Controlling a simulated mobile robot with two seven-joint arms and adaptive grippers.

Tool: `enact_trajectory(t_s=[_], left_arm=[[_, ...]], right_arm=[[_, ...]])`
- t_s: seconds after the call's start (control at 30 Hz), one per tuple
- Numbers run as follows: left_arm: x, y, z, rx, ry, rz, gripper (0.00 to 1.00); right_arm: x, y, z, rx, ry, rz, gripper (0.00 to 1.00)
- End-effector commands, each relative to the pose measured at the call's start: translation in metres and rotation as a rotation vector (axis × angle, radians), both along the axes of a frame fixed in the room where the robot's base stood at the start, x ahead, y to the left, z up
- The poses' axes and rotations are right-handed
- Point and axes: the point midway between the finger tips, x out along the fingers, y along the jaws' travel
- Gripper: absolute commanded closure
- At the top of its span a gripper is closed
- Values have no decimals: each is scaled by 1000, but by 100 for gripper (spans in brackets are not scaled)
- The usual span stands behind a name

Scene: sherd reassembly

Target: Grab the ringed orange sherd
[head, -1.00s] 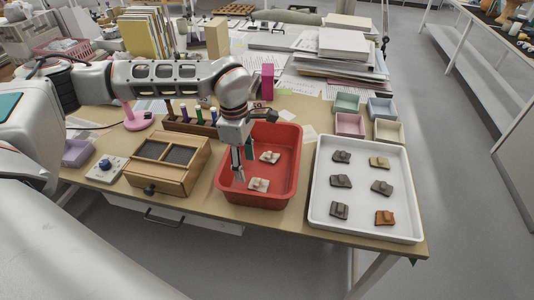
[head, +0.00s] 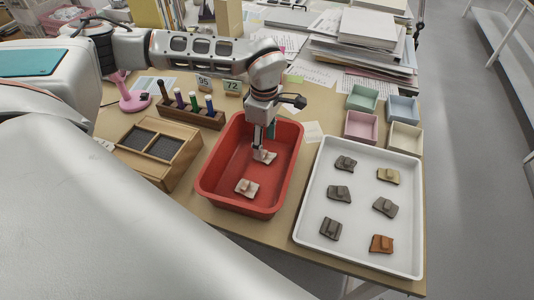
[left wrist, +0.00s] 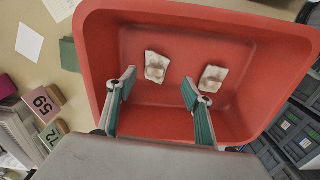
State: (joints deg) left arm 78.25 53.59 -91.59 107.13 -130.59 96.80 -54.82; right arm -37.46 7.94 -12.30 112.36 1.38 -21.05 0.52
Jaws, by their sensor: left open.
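An orange-brown sherd (head: 381,244) with a raised block on top lies in the front right corner of the white tray (head: 302,222); I cannot make out rings on it. Two pale sherds lie in the red tub (head: 214,172): a back one (head: 264,157) and a front one (head: 247,188). In the left wrist view they (left wrist: 157,66) (left wrist: 213,79) show pinkish knobs. My left gripper (head: 263,148) points down into the tub over the back pale sherd. Its fingers (left wrist: 158,88) are apart with nothing between them. My right gripper is not in view.
The tray also holds several dark grey sherds (head: 339,193) and a tan one (head: 388,176). Small coloured boxes (head: 361,125) stand behind it. A wooden case (head: 157,150) and a marker rack (head: 190,114) stand left of the tub. Paper stacks (head: 360,50) fill the back.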

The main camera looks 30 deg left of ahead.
Motion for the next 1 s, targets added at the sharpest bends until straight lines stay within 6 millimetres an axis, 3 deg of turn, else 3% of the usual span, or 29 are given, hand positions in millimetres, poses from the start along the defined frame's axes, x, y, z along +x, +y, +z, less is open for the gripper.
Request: enact_trajectory(t_s=[0.17,0.43,0.7,0.87,1.0], left_arm=[[2,0,-13,0,0,0,49],[6,2,-51,0,2,0,49],[7,2,-55,0,-1,0,49],[6,2,-55,0,-1,0,90],[6,2,-54,0,-1,1,90]], right_arm=[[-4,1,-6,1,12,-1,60],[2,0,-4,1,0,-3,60],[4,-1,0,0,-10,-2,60],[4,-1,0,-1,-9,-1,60],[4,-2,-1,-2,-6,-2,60]])
